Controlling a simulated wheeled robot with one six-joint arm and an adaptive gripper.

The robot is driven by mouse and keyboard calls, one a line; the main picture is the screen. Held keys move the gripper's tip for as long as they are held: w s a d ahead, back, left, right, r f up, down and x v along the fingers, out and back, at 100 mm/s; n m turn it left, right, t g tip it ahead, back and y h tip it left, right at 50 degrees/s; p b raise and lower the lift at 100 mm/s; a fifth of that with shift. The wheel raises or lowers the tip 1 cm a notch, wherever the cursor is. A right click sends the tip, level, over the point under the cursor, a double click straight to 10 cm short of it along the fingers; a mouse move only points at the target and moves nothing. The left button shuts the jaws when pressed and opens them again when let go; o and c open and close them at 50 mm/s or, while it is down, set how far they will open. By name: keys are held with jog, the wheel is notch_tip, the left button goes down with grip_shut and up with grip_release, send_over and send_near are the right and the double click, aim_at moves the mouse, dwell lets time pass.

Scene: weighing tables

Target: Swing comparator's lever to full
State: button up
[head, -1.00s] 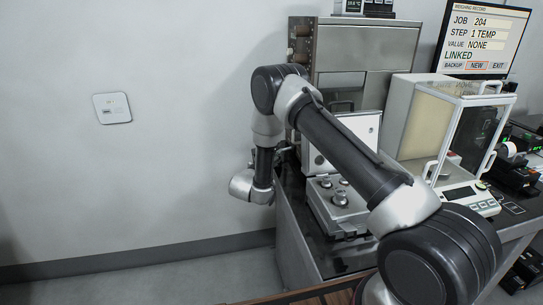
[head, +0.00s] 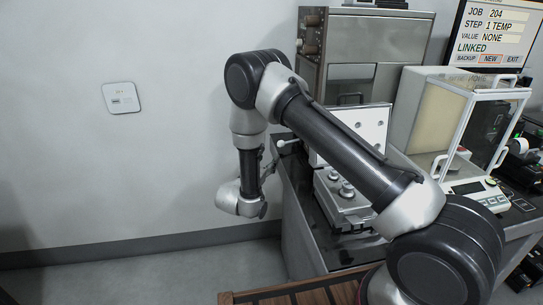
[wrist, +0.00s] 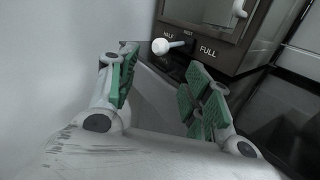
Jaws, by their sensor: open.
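The comparator's lever (wrist: 174,44) shows in the wrist view as a short rod with a white ball knob (wrist: 160,47). It comes out of a dark brown panel (wrist: 221,56) marked HALF on the left and FULL on the right; a small middle label is hard to read. The knob points left, below HALF. My gripper (wrist: 155,90) is open, its green-padded fingers apart with nothing between them. The knob lies beyond the fingertips, between their directions, apart from both. In the head view a white knob (head: 281,144) shows just right of my gripper (head: 268,172), whose fingers are partly hidden.
A steel cabinet (head: 385,45) stands behind the bench. A glass-sided balance enclosure (head: 492,125) and a screen (head: 490,30) are at the right. A steel block with knobs (head: 340,205) sits below my arm.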

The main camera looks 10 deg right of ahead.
jog(key=shift+s+a, duration=0.15)
jog(key=shift+s, duration=0.05)
jog(key=shift+s+f, duration=0.1)
jog(key=shift+f, duration=0.25)
jog(key=c, duration=0.4)
jog(key=w+a+m, duration=0.1)
jog(key=w+f, duration=0.1)
jog(key=w, duration=0.1)
jog(key=shift+a+f+m+h, duration=0.2)
jog(key=shift+a+m+h, duration=0.1)
jog(key=shift+a+m, duration=0.1)
grip_shut()
jog(key=w+a+r+m+g+h, duration=0.25)
jog(key=w+m, duration=0.55)
jog(key=m, duration=1.1)
jog(key=w+d, duration=0.2)
jog(key=d, duration=0.6)
jog(key=shift+w+d+r, duration=0.15)
jog(key=shift+w+d, duration=0.15)
jog(key=shift+d, duration=0.1)
